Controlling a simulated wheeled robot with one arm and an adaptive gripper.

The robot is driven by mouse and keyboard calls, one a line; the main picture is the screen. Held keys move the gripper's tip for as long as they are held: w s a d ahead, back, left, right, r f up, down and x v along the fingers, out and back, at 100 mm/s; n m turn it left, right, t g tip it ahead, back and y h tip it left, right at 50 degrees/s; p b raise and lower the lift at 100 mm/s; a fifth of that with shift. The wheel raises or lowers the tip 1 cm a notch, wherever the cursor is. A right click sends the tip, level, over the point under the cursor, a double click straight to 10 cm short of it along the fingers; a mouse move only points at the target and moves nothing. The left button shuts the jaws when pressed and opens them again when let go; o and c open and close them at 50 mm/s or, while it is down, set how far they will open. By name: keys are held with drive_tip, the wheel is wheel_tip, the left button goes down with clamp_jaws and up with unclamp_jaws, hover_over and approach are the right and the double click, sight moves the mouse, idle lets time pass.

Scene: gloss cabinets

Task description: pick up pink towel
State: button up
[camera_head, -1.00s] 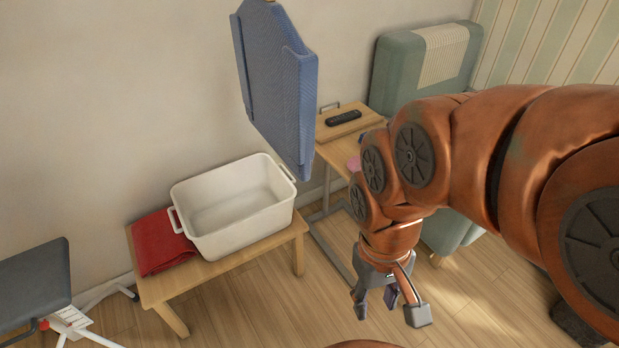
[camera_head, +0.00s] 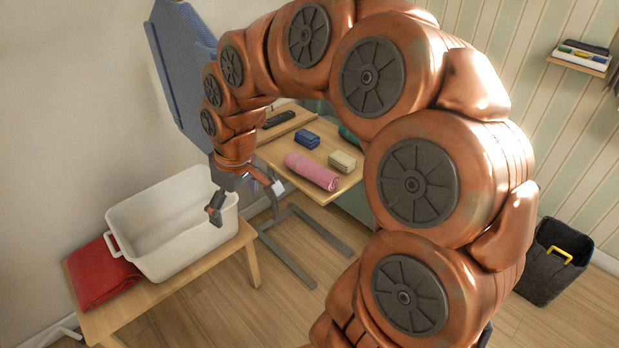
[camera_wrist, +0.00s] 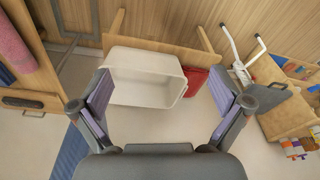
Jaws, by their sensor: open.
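The pink towel (camera_head: 312,171) is a rolled cylinder lying on the small wooden side table (camera_head: 327,196), near its front edge. It also shows at the upper left of the wrist view (camera_wrist: 12,45). My gripper (camera_head: 246,198) is open and empty. In the head view it appears at the right side of the white basin, left of the towel and apart from it. In the wrist view the open fingers (camera_wrist: 165,108) frame the white basin (camera_wrist: 146,77), with nothing between them.
The white basin (camera_head: 125,217) and a folded red towel (camera_head: 97,275) sit on a low wooden bench (camera_head: 140,318). A blue box (camera_head: 307,139), a beige block (camera_head: 342,161) and a dark remote (camera_head: 279,119) are near the pink towel. A blue board (camera_head: 181,60) stands behind my arm.

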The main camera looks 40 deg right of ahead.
drive_tip(key=w+d+f+t+b, duration=0.2)
drive_tip(key=w+d+f, duration=0.2)
drive_tip(key=w+d, duration=0.5)
drive_tip(key=m+t+h+b, duration=0.1)
drive_tip(key=m+h+b, duration=0.1)
drive_tip(key=h+b, duration=0.15)
approach(312, 171)
drive_tip(key=shift+y, duration=0.25)
drive_tip(key=w+f, duration=0.1)
drive_tip(key=w+d+f, duration=0.1)
drive_tip(key=f, duration=0.1)
drive_tip(key=w+d+f, duration=0.1)
drive_tip(key=shift+d+f+b, duration=0.15)
drive_tip(key=shift+d+b, duration=0.1)
drive_tip(key=shift+b, duration=0.1)
drive_tip(key=shift+w+d+f, duration=0.1)
drive_tip(key=shift+d+f, duration=0.2)
drive_tip(key=shift+f, duration=0.15)
drive_tip(key=shift+p+x, duration=0.75)
drive_tip(key=shift+x, duration=2.65)
drive_tip(key=shift+a, duration=0.1)
drive_tip(key=c, duration=1.2)
